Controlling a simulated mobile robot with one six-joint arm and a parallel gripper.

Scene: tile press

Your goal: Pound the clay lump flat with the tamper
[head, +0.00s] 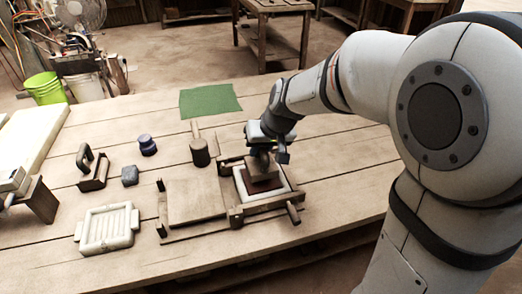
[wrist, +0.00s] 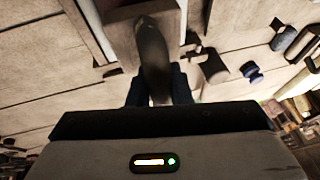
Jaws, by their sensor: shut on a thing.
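My gripper (head: 268,148) is shut on the dark handle of the tamper, a wooden block (head: 262,168). The wrist view shows the dark handle (wrist: 152,50) between both fingers and part of the block (wrist: 118,18) beyond. The tamper is over the white-rimmed frame (head: 287,189) of the tile press. Dark red-brown clay (head: 262,186) shows inside the frame below the block. The block hides part of the clay, and I cannot tell whether they touch.
The wooden press (head: 195,205) extends left, with a round handle at its right. A mallet-like tool (head: 199,152) stands behind it. A white ribbed tray (head: 107,227), a dark blue jar (head: 147,145) and a green cloth (head: 210,101) lie around.

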